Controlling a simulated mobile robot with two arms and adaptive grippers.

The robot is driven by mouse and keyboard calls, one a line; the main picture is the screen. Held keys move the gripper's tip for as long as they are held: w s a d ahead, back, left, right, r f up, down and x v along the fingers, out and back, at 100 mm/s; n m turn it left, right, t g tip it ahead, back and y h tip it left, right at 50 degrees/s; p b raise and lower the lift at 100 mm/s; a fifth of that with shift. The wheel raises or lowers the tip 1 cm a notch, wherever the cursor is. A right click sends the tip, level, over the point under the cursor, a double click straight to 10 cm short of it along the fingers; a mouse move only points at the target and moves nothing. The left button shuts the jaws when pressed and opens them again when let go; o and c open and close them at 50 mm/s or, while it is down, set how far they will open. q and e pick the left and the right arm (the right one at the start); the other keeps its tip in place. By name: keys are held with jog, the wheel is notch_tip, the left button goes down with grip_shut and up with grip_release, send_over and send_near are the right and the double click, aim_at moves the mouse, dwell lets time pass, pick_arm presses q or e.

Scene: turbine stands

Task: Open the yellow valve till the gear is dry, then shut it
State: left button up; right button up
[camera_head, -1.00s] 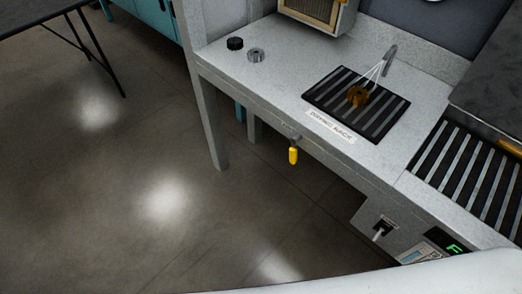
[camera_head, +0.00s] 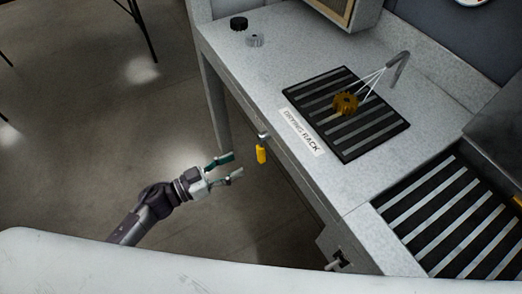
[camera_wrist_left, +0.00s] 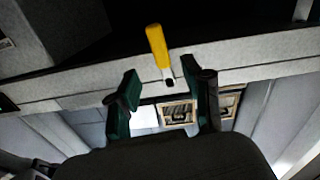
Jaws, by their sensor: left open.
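The yellow valve handle (camera_head: 261,154) hangs down from the front edge of the bench. It also shows in the left wrist view (camera_wrist_left: 158,46), ahead of the fingers and centred between them. My left gripper (camera_head: 232,166) is open and empty, just left of the handle and apart from it; its green fingers (camera_wrist_left: 163,90) are spread in the wrist view. The brown-gold gear (camera_head: 345,103) sits on the dark slatted drying rack (camera_head: 375,140). Thin white streams run from the bent nozzle (camera_head: 398,68) to the gear. My right gripper is not seen.
A black gear (camera_head: 239,23) and a grey gear (camera_head: 254,40) stand at the bench's back left. A label reading "DRYING RACK" (camera_head: 301,132) lies beside the rack. A second slatted area (camera_head: 445,215) is at the right.

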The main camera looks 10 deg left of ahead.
aim_at(257, 153)
pick_arm(q)
jog(key=x, duration=0.8)
jog(key=shift+w, duration=0.1)
jog(key=shift+w+d, duration=0.35)
jog(key=shift+d, duration=0.25)
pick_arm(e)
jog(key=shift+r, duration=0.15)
pick_arm(q)
jog(key=c, duration=0.9)
grip_shut()
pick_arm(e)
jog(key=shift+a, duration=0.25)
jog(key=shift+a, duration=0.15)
